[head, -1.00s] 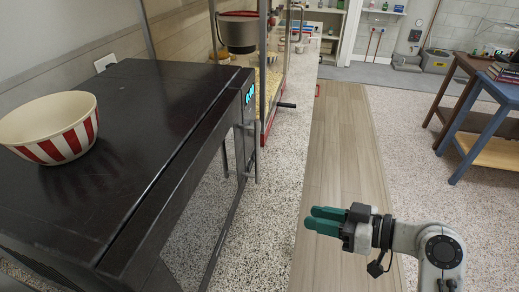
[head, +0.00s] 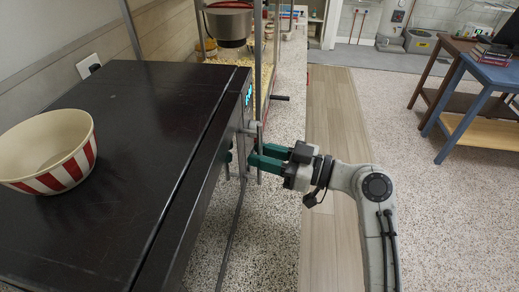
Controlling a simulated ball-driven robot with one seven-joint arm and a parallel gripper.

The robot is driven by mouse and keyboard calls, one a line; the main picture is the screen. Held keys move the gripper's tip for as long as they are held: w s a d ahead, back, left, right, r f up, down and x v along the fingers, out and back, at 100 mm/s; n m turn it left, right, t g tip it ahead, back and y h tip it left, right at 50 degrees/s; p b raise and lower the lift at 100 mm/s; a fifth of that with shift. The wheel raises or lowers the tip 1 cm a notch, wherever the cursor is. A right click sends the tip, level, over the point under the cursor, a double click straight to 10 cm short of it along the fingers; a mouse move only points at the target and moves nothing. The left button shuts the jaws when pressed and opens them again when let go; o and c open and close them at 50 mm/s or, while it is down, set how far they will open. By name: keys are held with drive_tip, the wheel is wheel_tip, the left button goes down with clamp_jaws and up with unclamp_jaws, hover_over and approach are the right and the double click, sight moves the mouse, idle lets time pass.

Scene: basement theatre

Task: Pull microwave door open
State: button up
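The microwave (head: 110,120) is a large black box on the left, seen from above. Its front door (head: 195,195) faces right, with a lit blue display near its far end. The door looks shut or nearly so; I cannot tell exactly. A vertical grey bar handle (head: 259,180) stands off the door's far end. My gripper (head: 258,158) comes from the right, its green fingertips at the handle bar. The fingers look slightly apart, with no clear grip on the bar. The exact contact is hidden. A green patch beyond the handle looks like the fingers' reflection.
A red-and-white striped bowl (head: 50,153) sits on the microwave's top. A popcorn machine with a metal kettle (head: 230,22) stands just beyond. A blue table (head: 470,95) and a brown one stand far right. The floor between is clear.

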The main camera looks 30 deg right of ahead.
drive_tip(key=shift+w+a, duration=0.35)
drive_tip(key=shift+w, duration=0.05)
clamp_jaws()
idle(0.4)
